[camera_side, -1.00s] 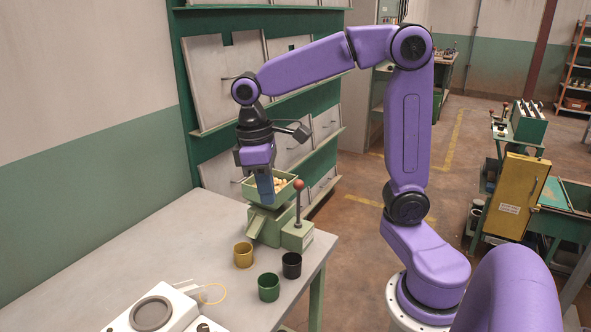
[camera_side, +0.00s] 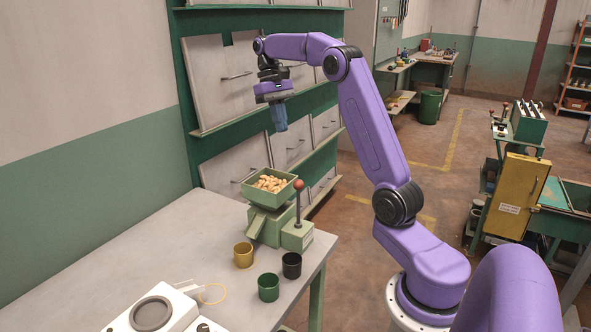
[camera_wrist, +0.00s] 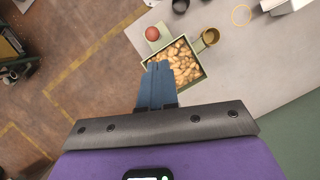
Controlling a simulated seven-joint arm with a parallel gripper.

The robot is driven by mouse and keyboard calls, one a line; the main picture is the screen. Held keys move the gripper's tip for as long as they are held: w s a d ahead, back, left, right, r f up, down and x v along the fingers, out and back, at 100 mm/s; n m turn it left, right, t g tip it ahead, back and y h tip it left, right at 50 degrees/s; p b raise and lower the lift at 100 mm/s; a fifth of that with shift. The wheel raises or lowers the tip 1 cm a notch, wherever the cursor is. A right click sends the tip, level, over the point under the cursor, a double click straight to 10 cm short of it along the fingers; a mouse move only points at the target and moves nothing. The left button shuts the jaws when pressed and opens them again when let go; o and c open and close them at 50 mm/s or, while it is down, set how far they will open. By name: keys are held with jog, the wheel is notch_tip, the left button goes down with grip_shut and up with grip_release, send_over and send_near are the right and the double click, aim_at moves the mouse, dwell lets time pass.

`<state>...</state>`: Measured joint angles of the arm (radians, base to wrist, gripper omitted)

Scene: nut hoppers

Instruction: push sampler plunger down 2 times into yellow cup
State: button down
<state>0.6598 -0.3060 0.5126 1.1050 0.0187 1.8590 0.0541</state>
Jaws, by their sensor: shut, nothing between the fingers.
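The sampler (camera_side: 268,226) is a green stand on the table with a square hopper (camera_side: 256,196) of nuts on top. Its plunger, a rod with a red knob (camera_side: 299,185), stands upright at the hopper's right. In the wrist view the red knob (camera_wrist: 152,34) lies above and left of the hopper. The yellow cup (camera_side: 243,255) stands upright on the table near the chute; it also shows in the wrist view (camera_wrist: 210,37). My gripper (camera_side: 280,128) is shut and empty, high above the sampler. Its blue fingers (camera_wrist: 158,70) overlap the hopper's edge in the wrist view. The cup's inside cannot be made out.
A green cup (camera_side: 268,287) and a black cup (camera_side: 291,265) stand on the table (camera_side: 150,255) near the sampler. A white device (camera_side: 155,310) with a round dial sits at the front. A drawer rack (camera_side: 225,85) stands behind. The table's left part is clear.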

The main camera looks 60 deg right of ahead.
aim_at(296, 181)
jog(key=shift+s+d+r+m, duration=0.15)
jog(key=shift+d+m, duration=0.25)
jog(key=shift+d, duration=0.7)
jog(key=shift+f, duration=0.2)
jog(key=x, duration=1.3)
jog(key=shift+s+a+f, duration=0.2)
jog(key=shift+s+f, duration=0.1)
jog(key=shift+f, duration=1.9)
